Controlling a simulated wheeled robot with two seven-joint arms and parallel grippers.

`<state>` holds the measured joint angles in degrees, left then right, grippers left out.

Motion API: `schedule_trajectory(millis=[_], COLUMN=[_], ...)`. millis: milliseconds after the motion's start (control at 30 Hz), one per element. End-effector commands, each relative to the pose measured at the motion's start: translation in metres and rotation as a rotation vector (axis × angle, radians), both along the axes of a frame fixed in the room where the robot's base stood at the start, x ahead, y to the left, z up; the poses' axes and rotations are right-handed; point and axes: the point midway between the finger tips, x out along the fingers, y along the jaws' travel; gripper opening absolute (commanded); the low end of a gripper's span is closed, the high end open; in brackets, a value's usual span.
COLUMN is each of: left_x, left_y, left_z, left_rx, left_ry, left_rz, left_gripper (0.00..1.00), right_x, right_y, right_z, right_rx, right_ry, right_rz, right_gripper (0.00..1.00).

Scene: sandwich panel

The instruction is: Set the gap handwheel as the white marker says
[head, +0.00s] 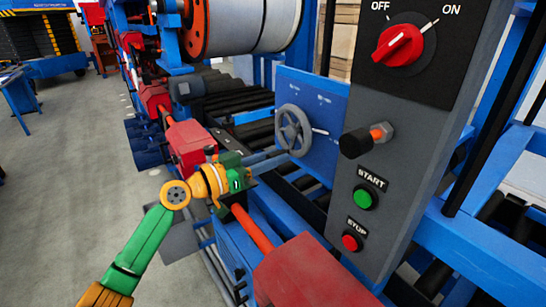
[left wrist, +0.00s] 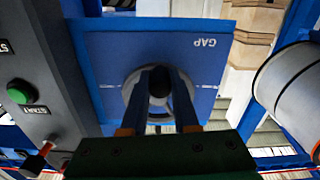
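The gap handwheel (head: 293,130) is a grey spoked wheel on a blue panel (head: 334,108). In the left wrist view the handwheel (left wrist: 132,90) is upside down, partly hidden behind my fingers, under the word GAP. White marks (left wrist: 207,87) show on the panel beside the wheel; one white mark (head: 320,131) shows right of it in the head view. My left gripper (left wrist: 161,82) points at the wheel's middle, its two dark fingers apart. A dark round part shows between them; I cannot tell whether they touch it. My right gripper is not in view.
A grey control box with a red OFF/ON switch (head: 399,46), a green START button (head: 363,198) and a red STOP button (head: 351,241) stands right of the wheel. Black rollers (head: 225,98) lie behind. Red machine blocks (head: 190,145) run along the left. Open floor lies at far left.

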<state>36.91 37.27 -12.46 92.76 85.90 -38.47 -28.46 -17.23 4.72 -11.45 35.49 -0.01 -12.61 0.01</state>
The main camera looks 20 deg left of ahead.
Motion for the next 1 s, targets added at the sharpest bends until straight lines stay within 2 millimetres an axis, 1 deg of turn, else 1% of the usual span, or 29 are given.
schedule_trajectory(millis=[267, 467, 667, 1000], left_x=[0.000, -0.002, -0.007, -0.016], left_y=[0.000, -0.003, -0.009, -0.020], left_z=[0.000, 0.001, 0.004, 0.010], left_rx=[-0.005, -0.053, -0.164, -0.399], left_ry=[0.004, 0.042, 0.130, 0.311], left_rz=[-0.001, -0.001, -0.001, -0.001], left_gripper=[0.00, 0.00, 0.00, 0.00], right_x=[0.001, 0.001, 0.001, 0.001], right_y=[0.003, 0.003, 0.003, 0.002], right_z=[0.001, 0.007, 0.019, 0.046], right_rx=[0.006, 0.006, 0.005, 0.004], right_ry=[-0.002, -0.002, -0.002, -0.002], right_rz=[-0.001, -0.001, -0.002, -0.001], right_gripper=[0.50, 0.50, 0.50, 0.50])
